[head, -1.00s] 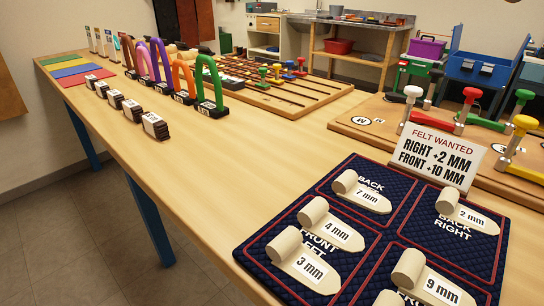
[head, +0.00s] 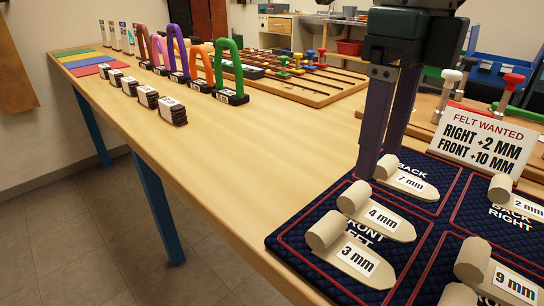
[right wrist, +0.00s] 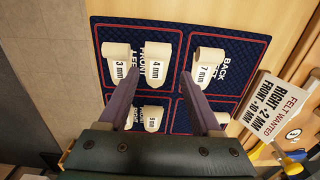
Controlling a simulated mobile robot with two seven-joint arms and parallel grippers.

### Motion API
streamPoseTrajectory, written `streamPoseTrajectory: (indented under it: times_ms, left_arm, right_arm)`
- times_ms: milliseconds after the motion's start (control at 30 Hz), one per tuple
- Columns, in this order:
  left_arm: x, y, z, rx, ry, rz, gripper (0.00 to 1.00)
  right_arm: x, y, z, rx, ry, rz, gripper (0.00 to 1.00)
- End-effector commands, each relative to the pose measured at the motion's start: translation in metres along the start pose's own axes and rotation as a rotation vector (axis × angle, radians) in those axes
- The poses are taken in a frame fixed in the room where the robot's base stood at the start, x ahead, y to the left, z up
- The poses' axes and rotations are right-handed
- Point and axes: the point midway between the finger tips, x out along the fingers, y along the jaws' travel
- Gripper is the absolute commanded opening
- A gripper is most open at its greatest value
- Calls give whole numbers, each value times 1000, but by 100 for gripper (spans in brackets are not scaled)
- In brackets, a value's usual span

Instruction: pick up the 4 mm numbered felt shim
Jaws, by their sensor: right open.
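The 4 mm felt shim (head: 376,214) is a beige tongue with a rolled end and a white label. It lies on the front left panel of the navy quilted mat (head: 300,240), beside the 3 mm shim (head: 350,255). My right gripper (head: 378,165) is open and empty, pointing down near the 7 mm shim's rolled end, beyond the 4 mm shim in the head view. In the right wrist view the 4 mm shim (right wrist: 158,62) shows between the fingertips of my right gripper (right wrist: 161,78). Its height above the mat is hard to tell. My left gripper is out of view.
The 7 mm shim (head: 410,178) lies on the back left panel; 2 mm (head: 518,203) and 9 mm (head: 495,275) shims lie to the right. A "felt wanted" card (head: 485,140) stands behind the mat. The table left of the mat (head: 240,165) is clear.

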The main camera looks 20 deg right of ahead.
Motion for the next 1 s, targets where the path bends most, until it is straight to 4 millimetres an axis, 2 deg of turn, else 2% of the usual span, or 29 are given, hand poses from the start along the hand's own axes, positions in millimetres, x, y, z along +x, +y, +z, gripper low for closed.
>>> streamPoseTrajectory:
  times_ms: [167,400,533,733,1000]
  left_arm:
    - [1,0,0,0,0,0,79]
    - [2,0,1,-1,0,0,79]
    - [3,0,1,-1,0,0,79]
    - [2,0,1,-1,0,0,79]
    - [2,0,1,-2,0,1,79]
  right_arm:
    - [17,2,1,-1,1,3,66]
    - [54,5,3,-3,1,4,66]
    - [61,5,3,-4,-2,4,66]
    - [61,5,4,-4,-3,4,66]
    - [61,5,4,-4,-3,4,35]
